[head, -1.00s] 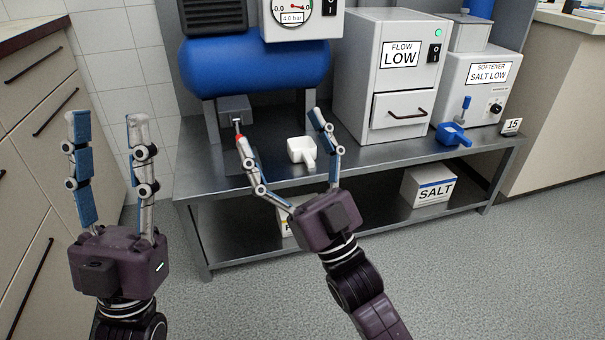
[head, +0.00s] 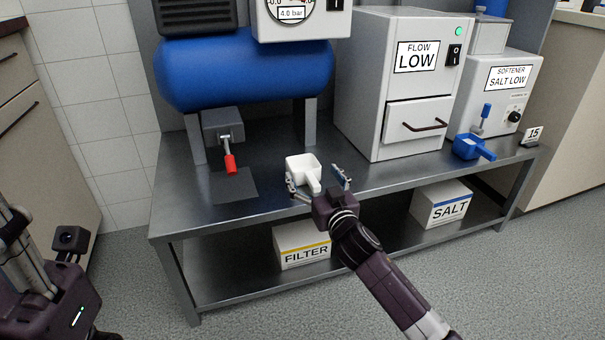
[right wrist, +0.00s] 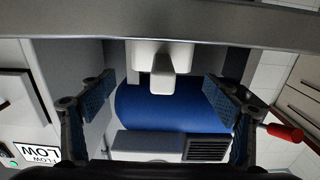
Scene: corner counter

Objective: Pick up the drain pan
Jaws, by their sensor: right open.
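The drain pan, a small white square pan (head: 302,168) with a short handle, sits on the steel bench (head: 385,178) near its front edge, below and right of the blue tank. My right gripper (head: 317,182) is open, its fingers spread around the handle side of the pan. In the right wrist view, the white pan (right wrist: 160,56) appears upside down, its handle pointing in between the two spread fingers; I see no grip on it. My left gripper (head: 25,250) is partly cut off at the left edge, away from the bench.
A blue tank (head: 245,70) with a red-handled valve (head: 230,163) stands behind, above a dark square patch (head: 233,186). Right are a grey FLOW LOW cabinet (head: 385,85), softener (head: 505,85) and blue scoop (head: 468,147). FILTER (head: 301,243) and SALT (head: 441,204) boxes occupy the lower shelf.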

